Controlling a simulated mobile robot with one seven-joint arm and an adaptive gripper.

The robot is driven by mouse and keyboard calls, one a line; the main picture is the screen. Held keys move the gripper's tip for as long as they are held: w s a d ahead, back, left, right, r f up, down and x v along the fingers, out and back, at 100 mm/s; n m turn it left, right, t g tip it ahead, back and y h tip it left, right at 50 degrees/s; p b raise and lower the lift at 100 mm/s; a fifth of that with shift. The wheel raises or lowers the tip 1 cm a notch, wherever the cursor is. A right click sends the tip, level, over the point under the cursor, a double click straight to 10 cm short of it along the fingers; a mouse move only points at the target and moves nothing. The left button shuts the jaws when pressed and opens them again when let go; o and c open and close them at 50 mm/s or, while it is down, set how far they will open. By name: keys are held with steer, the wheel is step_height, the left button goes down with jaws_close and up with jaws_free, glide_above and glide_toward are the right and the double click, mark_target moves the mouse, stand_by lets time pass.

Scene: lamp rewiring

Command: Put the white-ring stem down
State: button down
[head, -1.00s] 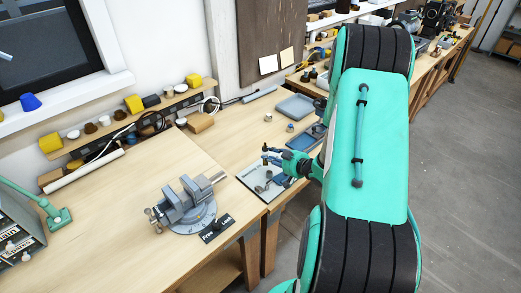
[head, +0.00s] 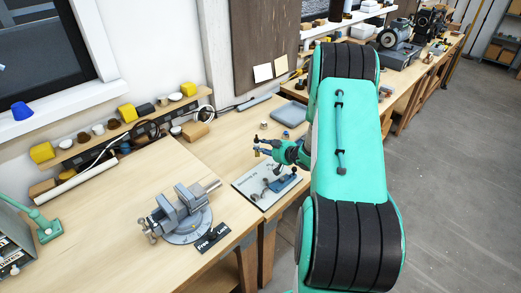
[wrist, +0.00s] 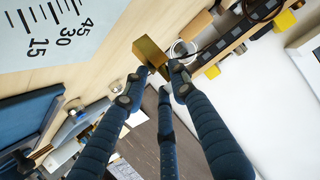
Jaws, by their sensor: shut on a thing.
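My gripper (head: 260,147) is in the middle of the head view, above the bench near the far edge of the pale board. In the wrist view its fingers (wrist: 155,86) are closed around a brass-coloured piece (wrist: 150,52), which I take to be the stem. The piece juts out past the fingertips. In the head view the stem (head: 256,153) is a tiny dark and brass shape at the fingertips. Its white ring cannot be made out. The piece looks clear of the bench, but the gap is hard to judge.
The pale board (head: 245,187) holds a blue fixture (head: 283,183) and small knobs. Its angle marks (wrist: 60,25) show in the wrist view. A grey vise (head: 183,215) stands to the left. A grey-blue tray (head: 289,114) lies behind. Bare bench (head: 215,160) lies left of my gripper.

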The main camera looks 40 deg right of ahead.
steer(key=shift+w+d+f, duration=0.1)
steer(key=shift+w+d, duration=0.55)
steer(key=shift+w, duration=0.25)
steer(key=shift+w+d+f, duration=0.1)
steer(key=shift+w+d, duration=0.55)
steer(key=shift+w, duration=0.2)
steer(key=shift+f+b, duration=0.7)
steer(key=shift+f, duration=1)
steer(key=shift+f, duration=0.1)
steer(key=c, duration=1.4)
jaws_free()
steer(key=shift+f, duration=0.1)
steer(key=shift+s+r, duration=0.35)
steer(key=shift+s, duration=0.2)
steer(key=p+v, duration=0.2)
steer(key=v, duration=0.9)
